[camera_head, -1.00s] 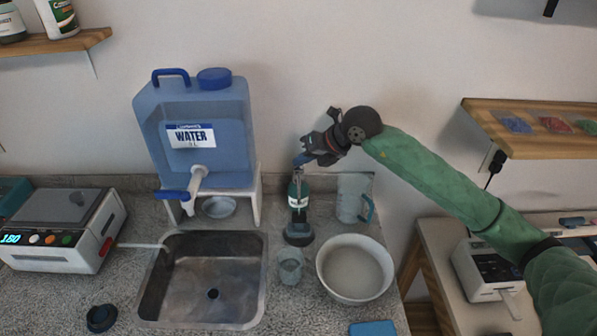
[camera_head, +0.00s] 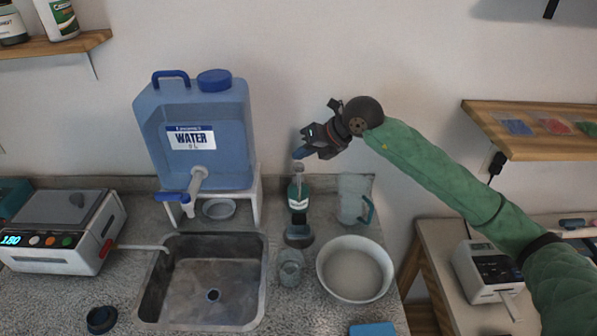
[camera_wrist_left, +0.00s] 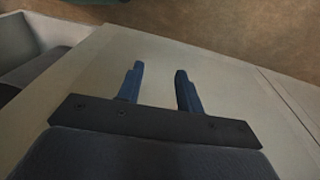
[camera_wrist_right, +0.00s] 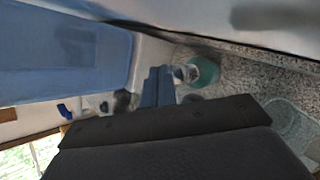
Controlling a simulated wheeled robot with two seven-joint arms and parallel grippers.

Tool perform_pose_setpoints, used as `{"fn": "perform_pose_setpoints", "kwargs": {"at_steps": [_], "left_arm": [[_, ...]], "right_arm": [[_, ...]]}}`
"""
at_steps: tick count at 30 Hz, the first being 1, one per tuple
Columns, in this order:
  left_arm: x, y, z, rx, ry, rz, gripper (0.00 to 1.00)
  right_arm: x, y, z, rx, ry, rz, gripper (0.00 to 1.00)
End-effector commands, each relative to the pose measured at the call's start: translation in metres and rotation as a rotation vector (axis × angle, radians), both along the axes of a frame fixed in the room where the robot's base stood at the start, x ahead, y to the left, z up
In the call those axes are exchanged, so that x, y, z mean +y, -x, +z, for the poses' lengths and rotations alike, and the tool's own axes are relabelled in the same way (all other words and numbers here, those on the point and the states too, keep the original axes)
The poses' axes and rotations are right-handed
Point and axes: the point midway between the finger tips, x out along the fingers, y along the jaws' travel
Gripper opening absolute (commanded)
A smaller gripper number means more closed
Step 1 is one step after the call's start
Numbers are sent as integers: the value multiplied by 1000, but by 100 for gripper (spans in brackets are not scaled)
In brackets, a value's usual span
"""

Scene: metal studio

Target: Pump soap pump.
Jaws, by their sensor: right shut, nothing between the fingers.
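The soap pump (camera_head: 298,194) is a small green bottle with a light label and a grey pump head, standing upright on the counter right of the sink. It also shows in the right wrist view as a green shape (camera_wrist_right: 205,72) just beyond the fingertips. My right gripper (camera_head: 299,155) is shut and empty, its blue fingertips at or just above the pump head; I cannot tell whether they touch. Its closed fingers show in the right wrist view (camera_wrist_right: 158,80). My left gripper (camera_wrist_left: 159,82) is open and empty over a pale surface, outside the head view.
A blue water container (camera_head: 195,135) on a white stand is left of the pump, behind the metal sink (camera_head: 205,290). A clear pitcher (camera_head: 353,200), white bowl (camera_head: 355,268), dark-based object (camera_head: 299,236) and glass (camera_head: 290,266) stand close around the pump. A wooden shelf (camera_head: 535,143) is at right.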

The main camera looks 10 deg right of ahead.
Motion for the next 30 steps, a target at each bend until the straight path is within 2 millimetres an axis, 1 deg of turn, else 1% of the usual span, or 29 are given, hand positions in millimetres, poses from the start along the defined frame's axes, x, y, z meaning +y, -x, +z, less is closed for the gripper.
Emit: {"fn": "perform_pose_setpoints", "kwargs": {"at_steps": [1,9,15,30], "left_arm": [[0,0,2,0,0,0,36],[0,0,7,0,0,0,36],[0,0,9,0,0,0,36],[0,0,9,0,0,0,36]], "right_arm": [[0,0,6,-1,-1,1,0],[0,0,28,-2,0,0,0],[0,0,40,0,-2,-1,0],[0,0,41,0,0,0,0]]}}
